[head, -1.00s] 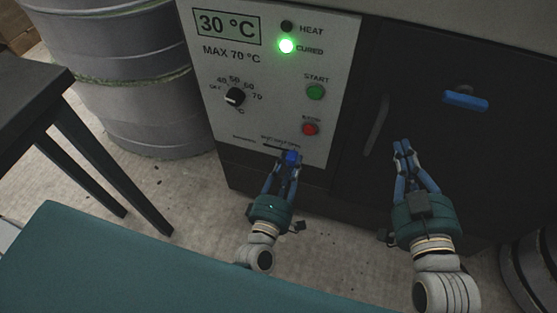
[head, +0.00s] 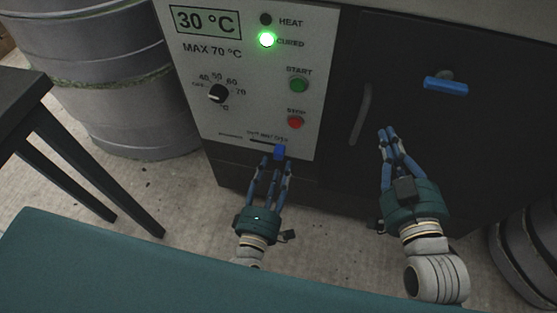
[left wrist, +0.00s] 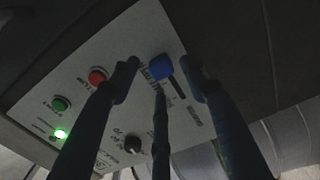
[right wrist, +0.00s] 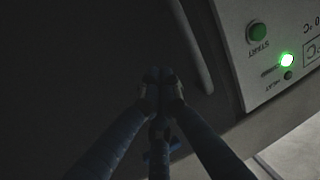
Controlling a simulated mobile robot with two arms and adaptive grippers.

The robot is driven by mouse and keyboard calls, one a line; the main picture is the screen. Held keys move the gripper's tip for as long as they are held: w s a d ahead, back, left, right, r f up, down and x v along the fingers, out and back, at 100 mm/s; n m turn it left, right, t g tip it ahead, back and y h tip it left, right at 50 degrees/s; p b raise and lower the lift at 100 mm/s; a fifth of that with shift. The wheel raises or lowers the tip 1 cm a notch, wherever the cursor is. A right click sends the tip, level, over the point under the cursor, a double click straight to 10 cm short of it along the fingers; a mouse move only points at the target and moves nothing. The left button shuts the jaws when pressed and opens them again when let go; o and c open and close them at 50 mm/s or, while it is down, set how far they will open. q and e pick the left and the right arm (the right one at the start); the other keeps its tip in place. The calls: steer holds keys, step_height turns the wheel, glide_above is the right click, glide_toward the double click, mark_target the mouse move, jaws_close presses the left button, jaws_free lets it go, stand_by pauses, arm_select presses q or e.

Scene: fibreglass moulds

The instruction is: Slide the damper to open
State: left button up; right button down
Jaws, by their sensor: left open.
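The damper is a small blue knob (head: 280,152) on a slot low on the white control panel. It stands at the slot's right end in the head view, with the bare slot to its left. My left gripper (head: 276,163) is open just below and in front of the knob. In the left wrist view the knob (left wrist: 160,67) shows between the spread fingers, apart from them. My right gripper (head: 386,134) is shut with nothing seen in it, in front of the dark door; its fingertips meet in the right wrist view (right wrist: 158,78).
The panel (head: 190,110) has a dial (head: 218,94), a green start button (head: 299,85), a red stop button (head: 295,122) and a lit green cured lamp (head: 267,40). The door has a blue latch (head: 446,86) and a long handle (head: 362,113). Drums (head: 120,90) stand left.

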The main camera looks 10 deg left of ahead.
arm_select(q)
steer(key=s, duration=0.8)
steer(key=shift+w+a, duration=0.1)
